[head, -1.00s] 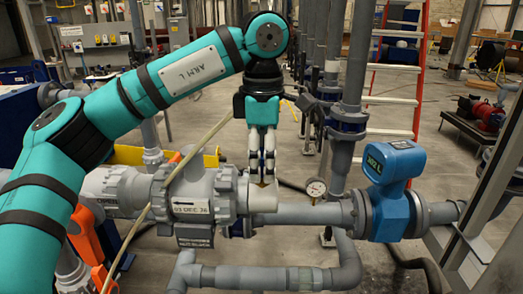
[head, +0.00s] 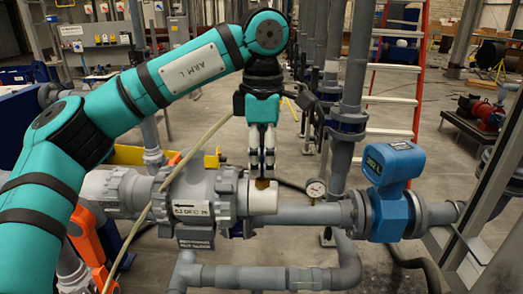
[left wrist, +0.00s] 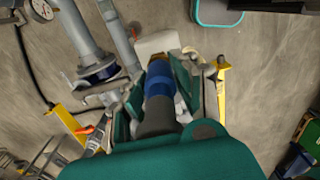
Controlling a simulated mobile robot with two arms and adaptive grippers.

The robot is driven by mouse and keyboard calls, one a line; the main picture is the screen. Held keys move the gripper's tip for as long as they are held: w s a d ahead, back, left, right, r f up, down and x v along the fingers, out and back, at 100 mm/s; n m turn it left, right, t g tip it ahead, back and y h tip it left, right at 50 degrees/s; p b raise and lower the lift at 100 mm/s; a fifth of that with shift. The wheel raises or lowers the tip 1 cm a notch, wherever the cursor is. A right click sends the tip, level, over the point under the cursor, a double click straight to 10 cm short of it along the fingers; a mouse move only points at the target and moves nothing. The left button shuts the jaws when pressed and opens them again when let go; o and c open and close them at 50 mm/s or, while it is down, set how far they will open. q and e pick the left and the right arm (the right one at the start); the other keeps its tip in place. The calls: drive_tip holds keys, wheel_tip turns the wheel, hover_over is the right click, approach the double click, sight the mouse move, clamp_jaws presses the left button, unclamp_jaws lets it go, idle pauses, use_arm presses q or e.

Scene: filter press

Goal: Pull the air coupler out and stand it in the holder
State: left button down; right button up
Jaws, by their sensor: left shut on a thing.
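The air coupler (left wrist: 158,80) is a blue collar with a dark grey body, seen between my fingers in the left wrist view. My left gripper (head: 262,170) points down and is shut on it; it also shows in the left wrist view (left wrist: 160,84). A brass piece (head: 262,184) shows just below the fingertips, right above a white fitting (head: 263,198) beside the grey valve. The white fitting also shows in the left wrist view (left wrist: 156,43). I cannot tell whether the brass has separated from the coupler. I cannot make out the holder. My right gripper is out of view.
The grey valve body (head: 195,205) is left of the white fitting. A pale hose (head: 150,205) runs diagonally past the valve. A red ladder (head: 418,90) stands behind.

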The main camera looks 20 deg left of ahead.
sight(263, 134)
use_arm(q)
drive_tip(key=shift+r+p, duration=0.65)
drive_tip(key=shift+r, duration=0.35)
drive_tip(key=shift+r+p, duration=1.3)
drive_tip(key=shift+r, duration=0.25)
drive_tip(key=shift+f, duration=0.1)
